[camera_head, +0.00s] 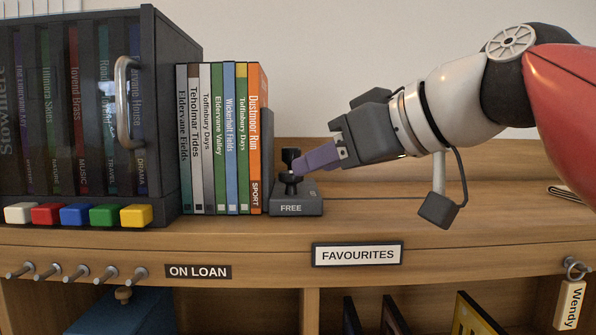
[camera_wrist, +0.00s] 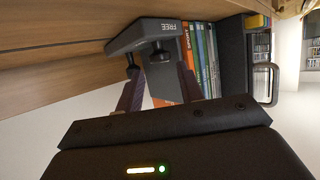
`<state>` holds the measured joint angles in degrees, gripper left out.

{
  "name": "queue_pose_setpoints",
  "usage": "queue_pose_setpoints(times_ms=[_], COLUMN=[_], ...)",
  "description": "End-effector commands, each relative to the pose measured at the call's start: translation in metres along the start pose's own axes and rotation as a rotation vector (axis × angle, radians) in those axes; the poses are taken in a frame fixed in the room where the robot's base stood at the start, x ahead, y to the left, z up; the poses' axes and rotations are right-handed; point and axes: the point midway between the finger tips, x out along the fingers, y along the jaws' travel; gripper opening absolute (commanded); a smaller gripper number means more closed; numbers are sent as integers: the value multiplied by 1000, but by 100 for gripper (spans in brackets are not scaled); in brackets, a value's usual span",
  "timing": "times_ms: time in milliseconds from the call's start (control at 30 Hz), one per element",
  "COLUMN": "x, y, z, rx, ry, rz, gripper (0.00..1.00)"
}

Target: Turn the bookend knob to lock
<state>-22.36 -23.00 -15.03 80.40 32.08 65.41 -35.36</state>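The bookend is a dark grey block with a base labelled FREE (camera_head: 296,206), standing at the right end of the book row. Its black knob (camera_head: 290,156) has dark rounded parts one above the other. My gripper (camera_head: 301,166) comes in from the right, its purple fingers at the knob. In the wrist view, the bookend (camera_wrist: 145,32) lies ahead of my gripper (camera_wrist: 159,72). The fingers are apart, one at each side of the picture's middle. One black knob part (camera_wrist: 160,52) shows between them, another by the left fingertip. I cannot tell whether the fingers touch the knob.
A row of books (camera_head: 220,140) stands left of the bookend, beside a dark disc cabinet (camera_head: 175,120) with a metal handle. Coloured buttons (camera_head: 75,214) line its front. A FAVOURITES sign (camera_head: 357,254) and pegs (camera_head: 80,274) are on the shelf edge. The shelf top right of the bookend is mostly clear.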

Motion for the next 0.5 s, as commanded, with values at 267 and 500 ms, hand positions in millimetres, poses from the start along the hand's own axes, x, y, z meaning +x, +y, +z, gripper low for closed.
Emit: queue_pose_setpoints(times_ms=[267,500], x=[36,40], y=[0,0], z=[0,0], rx=[0,0], ry=[0,1], rz=[0,0], gripper=[38,38])
